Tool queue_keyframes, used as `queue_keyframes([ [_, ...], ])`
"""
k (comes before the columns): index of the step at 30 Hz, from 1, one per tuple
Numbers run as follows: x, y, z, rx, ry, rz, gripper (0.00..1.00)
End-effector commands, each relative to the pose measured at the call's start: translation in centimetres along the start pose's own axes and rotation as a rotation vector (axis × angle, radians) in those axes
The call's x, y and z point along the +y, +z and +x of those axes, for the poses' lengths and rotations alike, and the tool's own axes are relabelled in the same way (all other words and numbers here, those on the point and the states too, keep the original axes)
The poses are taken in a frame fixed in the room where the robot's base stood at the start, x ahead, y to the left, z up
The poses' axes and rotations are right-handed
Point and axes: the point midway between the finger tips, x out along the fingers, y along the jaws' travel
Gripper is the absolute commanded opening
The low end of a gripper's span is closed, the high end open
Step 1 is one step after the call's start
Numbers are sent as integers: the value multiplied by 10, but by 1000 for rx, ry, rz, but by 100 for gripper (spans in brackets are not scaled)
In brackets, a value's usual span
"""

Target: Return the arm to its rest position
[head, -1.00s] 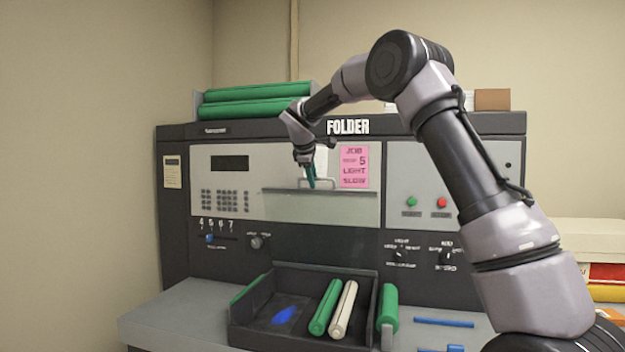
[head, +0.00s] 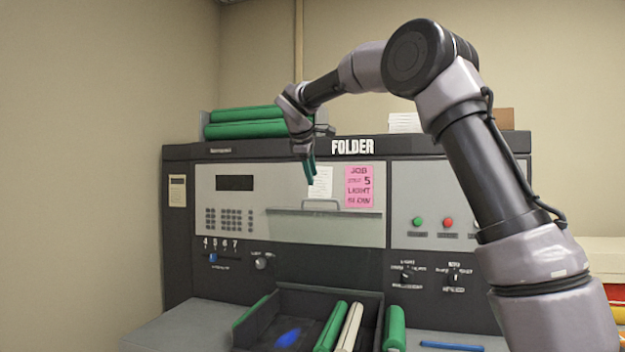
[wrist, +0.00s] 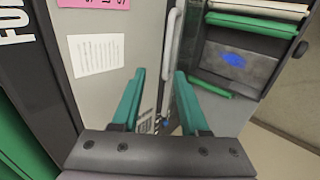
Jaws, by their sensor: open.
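My gripper (head: 310,170) is raised in front of the upper panel of the folder machine (head: 230,262), with its green fingers pointing down. In the wrist view my gripper (wrist: 155,95) shows two green fingers apart with nothing between them. The arm reaches in from the right, bent at a high elbow.
A dark tray (head: 262,312) below holds green and white rollers (head: 350,328) and a blue item (head: 288,337). Green rolls (head: 245,130) lie on top of the machine. A pink job note (head: 359,187) hangs on the panel. Boxes stand at right.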

Motion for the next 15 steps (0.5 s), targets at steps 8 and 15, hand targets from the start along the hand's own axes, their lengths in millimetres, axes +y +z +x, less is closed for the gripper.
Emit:
queue_keyframes([
  [8,0,0,0,1,1,0,44],
  [15,-3,26,-11,11,-21,75,44],
])
